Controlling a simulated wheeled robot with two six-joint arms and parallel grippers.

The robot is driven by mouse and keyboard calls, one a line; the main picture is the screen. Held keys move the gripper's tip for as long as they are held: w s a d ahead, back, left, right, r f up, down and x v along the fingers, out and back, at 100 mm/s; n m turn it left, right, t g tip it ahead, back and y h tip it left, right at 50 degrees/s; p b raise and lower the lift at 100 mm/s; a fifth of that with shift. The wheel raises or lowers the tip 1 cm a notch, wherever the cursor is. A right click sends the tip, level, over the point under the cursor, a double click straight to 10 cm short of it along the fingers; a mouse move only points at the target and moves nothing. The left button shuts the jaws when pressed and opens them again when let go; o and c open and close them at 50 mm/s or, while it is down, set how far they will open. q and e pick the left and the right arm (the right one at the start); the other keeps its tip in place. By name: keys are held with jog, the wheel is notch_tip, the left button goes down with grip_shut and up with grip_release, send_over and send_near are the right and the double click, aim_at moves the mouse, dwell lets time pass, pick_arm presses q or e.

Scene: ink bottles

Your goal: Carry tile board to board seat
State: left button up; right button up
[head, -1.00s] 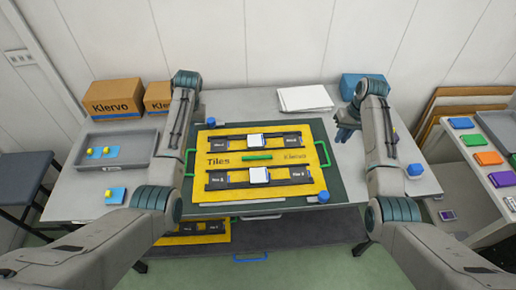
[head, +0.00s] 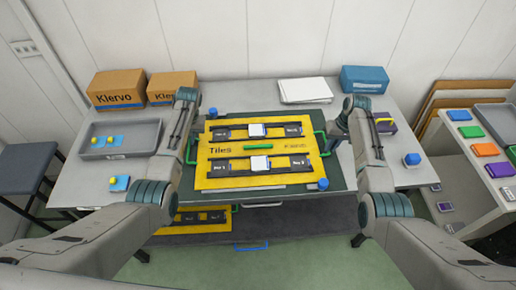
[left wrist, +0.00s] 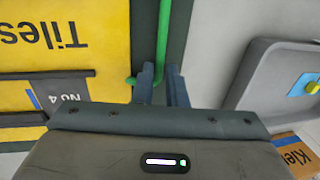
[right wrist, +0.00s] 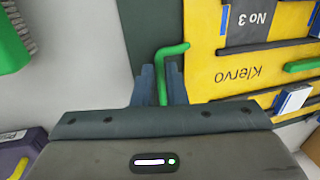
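The yellow tile board (head: 225,171), marked Tiles and Klervo, lies flat on a dark green base (head: 250,198) on the table. It has black rails, two white tiles and green side handles. My left gripper (left wrist: 161,75) has its fingers close on both sides of the left handle (left wrist: 164,30) and looks shut on it. My right gripper (right wrist: 161,75) likewise looks shut on the right handle (right wrist: 172,50). No seat marked as the board's can be told apart; the base under the board is mostly covered.
A grey tray (head: 150,140) and cardboard boxes (head: 116,88) stand at left. White sheets (head: 304,90) and a blue box (head: 365,79) are at the back. Another yellow board (head: 180,222) lies below the tabletop.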

pick_arm(q)
jog(key=shift+w+a+f, duration=0.1)
jog(key=shift+w+f, duration=0.05)
jog(key=shift+f, duration=0.55)
pick_arm(e)
jog(key=shift+w+a+f, duration=0.1)
jog(key=shift+w+f, duration=0.05)
jog(key=shift+f, duration=0.55)
pick_arm(q)
jog(key=shift+r, duration=0.1)
pick_arm(e)
jog(key=shift+r, duration=0.1)
pick_arm(q)
grip_shut()
pick_arm(e)
grip_shut()
pick_arm(q)
jog(key=shift+r, duration=0.2)
pick_arm(e)
jog(key=shift+r, duration=0.2)
